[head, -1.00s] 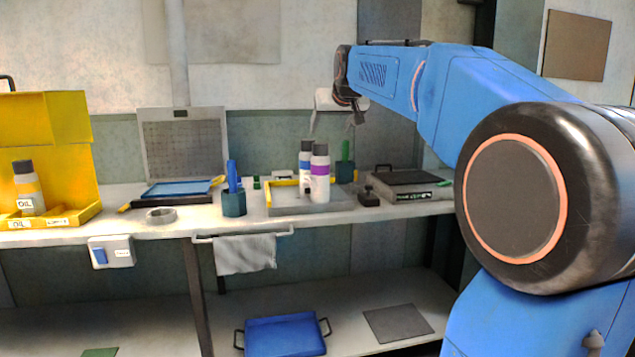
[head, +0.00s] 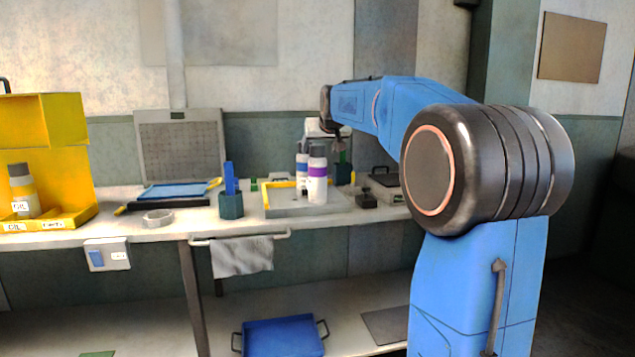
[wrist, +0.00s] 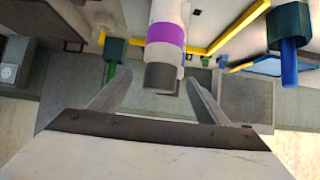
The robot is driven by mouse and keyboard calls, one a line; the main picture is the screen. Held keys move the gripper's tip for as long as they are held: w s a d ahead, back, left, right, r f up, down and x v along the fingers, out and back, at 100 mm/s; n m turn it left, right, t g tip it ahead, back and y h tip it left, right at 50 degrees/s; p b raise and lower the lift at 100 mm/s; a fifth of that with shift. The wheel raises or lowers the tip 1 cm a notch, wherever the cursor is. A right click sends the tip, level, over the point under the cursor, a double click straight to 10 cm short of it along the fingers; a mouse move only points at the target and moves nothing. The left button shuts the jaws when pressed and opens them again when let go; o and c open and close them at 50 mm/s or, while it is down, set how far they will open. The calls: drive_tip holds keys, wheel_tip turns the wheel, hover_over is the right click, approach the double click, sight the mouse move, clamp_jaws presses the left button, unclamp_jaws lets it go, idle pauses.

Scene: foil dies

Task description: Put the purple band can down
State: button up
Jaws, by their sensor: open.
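The purple band can (head: 317,189) is white with a purple band and a dark cap. It stands upright in the shallow yellow-edged tray (head: 335,202) on the bench. A similar can with a blue band (head: 302,164) stands close behind it to the left. My gripper (head: 323,142) is just above and behind the cans, and its fingers are largely hidden there. In the wrist view my gripper (wrist: 157,78) is open, with the purple band can (wrist: 166,35) showing between and beyond the fingertips. I see no finger clearly touching it.
A dark pot with blue handles (head: 231,205) stands left of the tray, and a grey ring (head: 158,219) lies farther left. A small dark object (head: 366,199) and a flat dark-topped device (head: 385,182) are to the right. A yellow bin (head: 50,224) is at far left.

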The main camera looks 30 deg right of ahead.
drive_tip(key=x, duration=0.4)
clamp_jaws()
